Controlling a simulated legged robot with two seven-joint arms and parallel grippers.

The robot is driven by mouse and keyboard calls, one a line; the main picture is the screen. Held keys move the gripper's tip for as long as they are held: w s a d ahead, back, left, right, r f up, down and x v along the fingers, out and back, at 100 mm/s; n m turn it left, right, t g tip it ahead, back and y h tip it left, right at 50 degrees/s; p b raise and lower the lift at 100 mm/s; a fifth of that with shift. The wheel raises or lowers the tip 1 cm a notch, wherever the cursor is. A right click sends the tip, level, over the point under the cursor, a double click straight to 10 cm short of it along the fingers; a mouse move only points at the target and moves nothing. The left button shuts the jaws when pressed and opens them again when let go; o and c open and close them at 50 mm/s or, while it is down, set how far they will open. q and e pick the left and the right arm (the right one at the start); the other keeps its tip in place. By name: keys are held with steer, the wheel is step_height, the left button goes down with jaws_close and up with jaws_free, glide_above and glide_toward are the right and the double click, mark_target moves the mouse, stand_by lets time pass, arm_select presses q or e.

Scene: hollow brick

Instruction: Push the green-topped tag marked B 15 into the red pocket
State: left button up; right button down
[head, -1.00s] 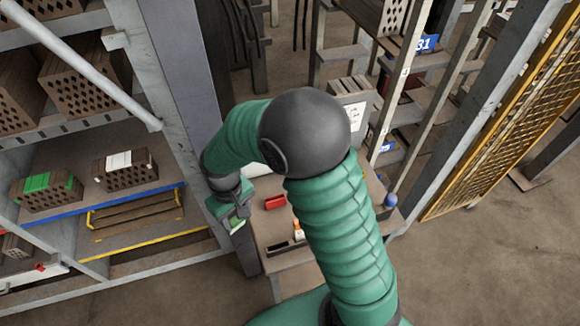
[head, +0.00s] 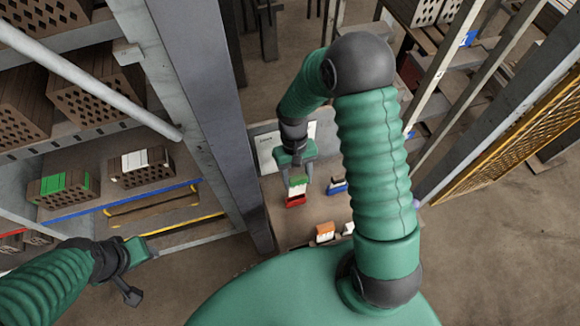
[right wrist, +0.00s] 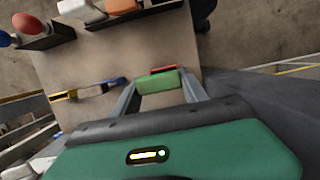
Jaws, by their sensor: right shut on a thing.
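My right gripper (head: 296,177) is shut on the green-topped tag (head: 298,185), above the work table. The tag's white lower part shows under the green top, directly over the red pocket (head: 296,201). In the right wrist view the green top (right wrist: 160,81) sits between my two fingers, and a strip of the red pocket (right wrist: 164,69) shows just behind it. I cannot tell whether the tag's lower edge is inside the pocket. The B 15 marking is not readable. My left gripper (head: 148,249) is at the lower left, away from the table; its jaws are unclear.
A blue pocket (head: 337,186) stands on the table, right of the red one. An orange block (head: 325,231) is nearer me. A white sheet (head: 268,148) stands behind the table. Shelves with hollow bricks (head: 143,166) and a grey post (head: 205,110) are at left.

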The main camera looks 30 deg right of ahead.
steer(key=shift+s+f, duration=0.4)
steer(key=shift+s, duration=0.05)
steer(key=shift+f+b, duration=0.1)
steer(key=shift+b, duration=0.25)
steer(key=shift+w+a+f, duration=0.15)
steer(key=shift+w+a, duration=0.05)
steer(key=shift+w, duration=0.3)
steer(key=shift+w+a+f, duration=0.15)
steer(key=shift+w+a, duration=0.05)
steer(key=shift+w, duration=0.25)
steer(key=shift+s+d, duration=0.1)
steer(key=shift+s, duration=0.5)
steer(key=shift+s+d, duration=0.25)
steer(key=shift+s, duration=0.05)
steer(key=shift+w+d, duration=0.1)
steer(key=shift+w+f, duration=0.15)
steer(key=shift+w, duration=0.1)
steer(key=shift+a, duration=0.3)
steer(key=shift+s+a+p, duration=0.15)
steer(key=shift+a+p, duration=0.05)
steer(key=shift+p, duration=0.1)
arm_select(q)
steer(key=shift+s+a+f, duration=0.25)
steer(key=shift+a+f, duration=0.1)
steer(key=shift+f, duration=0.05)
steer(key=shift+w+d, duration=0.15)
arm_select(e)
steer(key=shift+d, duration=0.2)
